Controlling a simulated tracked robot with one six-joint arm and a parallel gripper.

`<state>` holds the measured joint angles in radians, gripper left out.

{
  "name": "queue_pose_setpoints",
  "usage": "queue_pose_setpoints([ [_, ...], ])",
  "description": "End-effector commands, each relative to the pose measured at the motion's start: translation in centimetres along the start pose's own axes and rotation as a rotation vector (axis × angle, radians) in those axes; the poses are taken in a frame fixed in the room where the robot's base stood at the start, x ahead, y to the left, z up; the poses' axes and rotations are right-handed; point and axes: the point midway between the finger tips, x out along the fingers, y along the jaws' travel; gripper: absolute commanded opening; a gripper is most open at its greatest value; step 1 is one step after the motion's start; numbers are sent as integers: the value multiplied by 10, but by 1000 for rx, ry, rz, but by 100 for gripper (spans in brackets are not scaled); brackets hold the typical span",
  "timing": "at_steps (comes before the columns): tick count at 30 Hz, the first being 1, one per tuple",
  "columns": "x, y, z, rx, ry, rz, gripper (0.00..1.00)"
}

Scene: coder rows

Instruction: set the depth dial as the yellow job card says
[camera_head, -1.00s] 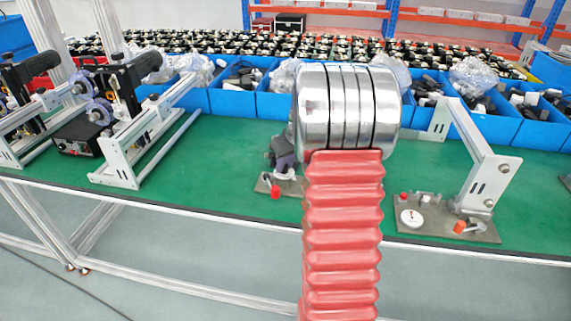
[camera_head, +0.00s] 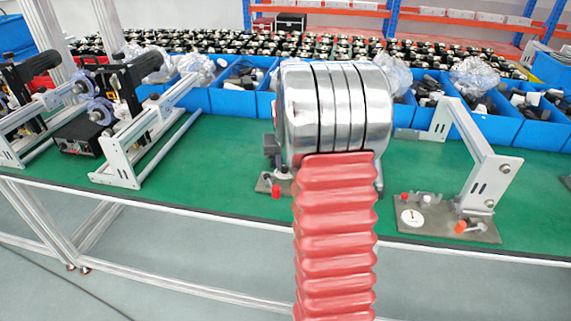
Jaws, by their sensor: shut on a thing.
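The thick silver wrist and red ribbed sleeve of my arm fill the middle of the view and hide my gripper's fingertips and whatever is between them. Only a dark part of my arm's end shows at the left of the wrist. Behind it, a grey base plate (camera_head: 264,186) with a red knob (camera_head: 276,193) shows only at its left end. Another grey plate (camera_head: 448,226) on the right carries a white round dial (camera_head: 412,218) with a dark mark, and an orange knob (camera_head: 460,227). I cannot make out a yellow job card or the depth dial's setting.
The green bench top (camera_head: 240,150) has clear room left of my arm. A grey metal bracket (camera_head: 480,160) rises at the right plate. Metal frames with black devices (camera_head: 122,90) stand at left. Blue bins (camera_head: 237,104) line the back.

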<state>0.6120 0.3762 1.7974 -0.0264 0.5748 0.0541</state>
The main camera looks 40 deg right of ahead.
Motion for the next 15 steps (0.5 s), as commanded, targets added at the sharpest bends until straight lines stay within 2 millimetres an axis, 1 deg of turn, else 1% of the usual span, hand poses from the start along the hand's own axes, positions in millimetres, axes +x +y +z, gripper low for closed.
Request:
queue_pose_setpoints([
  [1, -1, -2, 0, 21, 0, 8, 0],
  [15, 0, -6, 0, 280, 0, 115, 0],
])
